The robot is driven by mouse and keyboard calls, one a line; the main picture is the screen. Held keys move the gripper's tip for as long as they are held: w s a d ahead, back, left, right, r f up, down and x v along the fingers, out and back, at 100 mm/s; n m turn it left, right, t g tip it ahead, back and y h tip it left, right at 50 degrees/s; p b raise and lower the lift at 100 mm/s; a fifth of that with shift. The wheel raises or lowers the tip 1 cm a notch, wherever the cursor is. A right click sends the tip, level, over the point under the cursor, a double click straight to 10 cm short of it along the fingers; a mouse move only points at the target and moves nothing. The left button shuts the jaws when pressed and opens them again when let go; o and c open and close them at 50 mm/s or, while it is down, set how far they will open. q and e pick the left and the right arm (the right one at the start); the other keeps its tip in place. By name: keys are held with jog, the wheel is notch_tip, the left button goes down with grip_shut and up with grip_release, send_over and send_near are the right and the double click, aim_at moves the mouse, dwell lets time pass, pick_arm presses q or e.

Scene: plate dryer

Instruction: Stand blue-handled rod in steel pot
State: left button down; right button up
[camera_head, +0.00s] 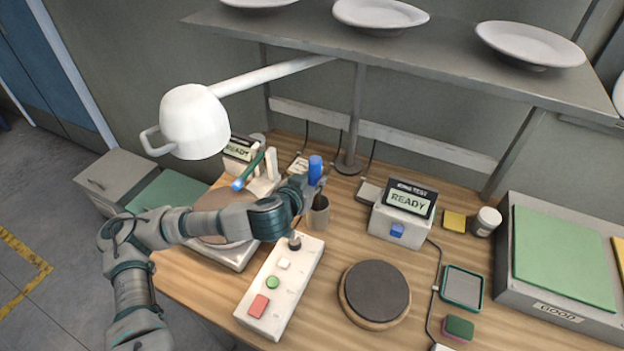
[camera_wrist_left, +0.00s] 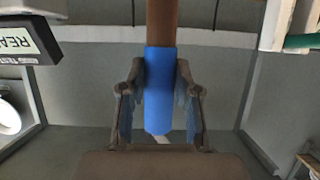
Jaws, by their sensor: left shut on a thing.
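The blue-handled rod (camera_head: 315,168) is upright in the head view, held at its blue handle by my left gripper (camera_head: 312,184). In the left wrist view the blue handle (camera_wrist_left: 160,85) lies between the two fingers of my left gripper (camera_wrist_left: 160,105), and a brown shaft (camera_wrist_left: 162,22) runs on from it. The steel pot (camera_head: 319,214) stands on the bench directly below the gripper in the head view. The gripper hides the rod's lower part, so I cannot tell whether its end is inside the pot. My right gripper is not in view.
A white button box (camera_head: 283,285) lies in front of the pot, and a round dark plate (camera_head: 375,291) is to its right. A READY tester (camera_head: 403,213) stands right of the pot. A white lamp (camera_head: 195,122) hangs at left. A shelf (camera_head: 450,50) with plates is above.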

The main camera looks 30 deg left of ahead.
pick_arm(q)
jog(key=shift+d+r, duration=0.15)
jog(key=shift+d, duration=0.6)
jog(key=c, duration=0.7)
grip_release()
jog(key=shift+d+r, duration=0.1)
jog(key=shift+d, duration=0.35)
jog(key=shift+c, duration=0.2)
jog(key=shift+s+a, duration=0.1)
jog(key=shift+a, duration=0.75)
jog(key=d+v, duration=0.1)
jog(key=v, duration=0.6)
